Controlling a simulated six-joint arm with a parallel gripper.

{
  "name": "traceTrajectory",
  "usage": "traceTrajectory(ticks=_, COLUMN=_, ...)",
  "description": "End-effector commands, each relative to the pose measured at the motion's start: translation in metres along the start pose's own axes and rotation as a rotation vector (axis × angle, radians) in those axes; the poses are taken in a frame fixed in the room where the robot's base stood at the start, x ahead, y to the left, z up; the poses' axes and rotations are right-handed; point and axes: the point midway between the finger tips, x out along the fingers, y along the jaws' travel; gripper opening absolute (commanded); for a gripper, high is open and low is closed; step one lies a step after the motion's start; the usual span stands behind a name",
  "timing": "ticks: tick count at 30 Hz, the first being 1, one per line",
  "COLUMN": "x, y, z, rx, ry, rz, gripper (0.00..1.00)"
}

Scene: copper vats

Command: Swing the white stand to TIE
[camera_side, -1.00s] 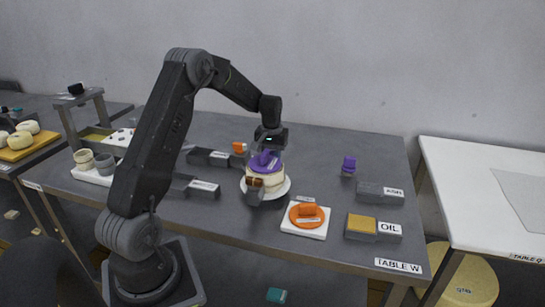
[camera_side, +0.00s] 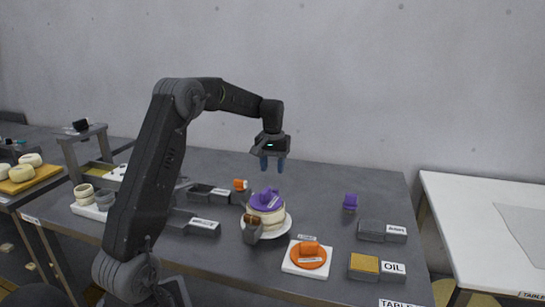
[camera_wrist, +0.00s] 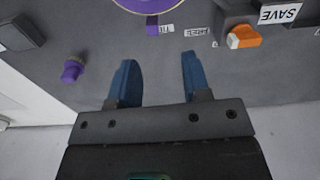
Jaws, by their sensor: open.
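A round white stand (camera_side: 286,228) on the table carries a cream drum with a purple top (camera_side: 266,198). A brown block and a grey block sit at its front. My gripper (camera_side: 272,170) is above and slightly behind it, open and empty, fingers pointing down. In the wrist view the blue fingers (camera_wrist: 157,62) are apart with bare table between them. The edge of a purple disc (camera_wrist: 150,4) with a purple tab (camera_wrist: 152,27) shows at the top. A label (camera_wrist: 166,29) lies beside the tab; its word is unclear. Another label (camera_wrist: 195,32) seems to read FREE.
A white square base (camera_side: 293,267) with an orange disc stands in front right. Grey blocks marked OIL (camera_side: 378,267), SAVE (camera_wrist: 281,14) and others lie around. A small purple piece (camera_side: 350,201) stands at right. The table behind the stand is mostly clear.

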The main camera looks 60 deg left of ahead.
Motion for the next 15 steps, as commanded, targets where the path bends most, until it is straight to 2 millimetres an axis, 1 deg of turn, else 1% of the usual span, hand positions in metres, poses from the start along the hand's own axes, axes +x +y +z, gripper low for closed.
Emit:
traceTrajectory(ticks=1, x=-0.009, y=0.000, z=0.000, rx=0.000, ry=0.002, rz=0.000, gripper=0.44)
traceTrajectory(ticks=3, x=-0.019, y=0.000, z=0.000, rx=0.000, ry=0.001, rz=0.000, gripper=0.44)
traceTrajectory(ticks=6, x=-0.029, y=0.000, z=0.000, rx=0.000, ry=0.000, rz=0.000, gripper=0.44)
traceTrajectory(ticks=10, x=-0.034, y=0.000, z=0.001, rx=0.000, ry=-0.003, rz=-0.001, gripper=0.44)
traceTrajectory(ticks=15, x=-0.035, y=0.000, z=0.001, rx=0.000, ry=-0.003, rz=-0.001, gripper=0.44)
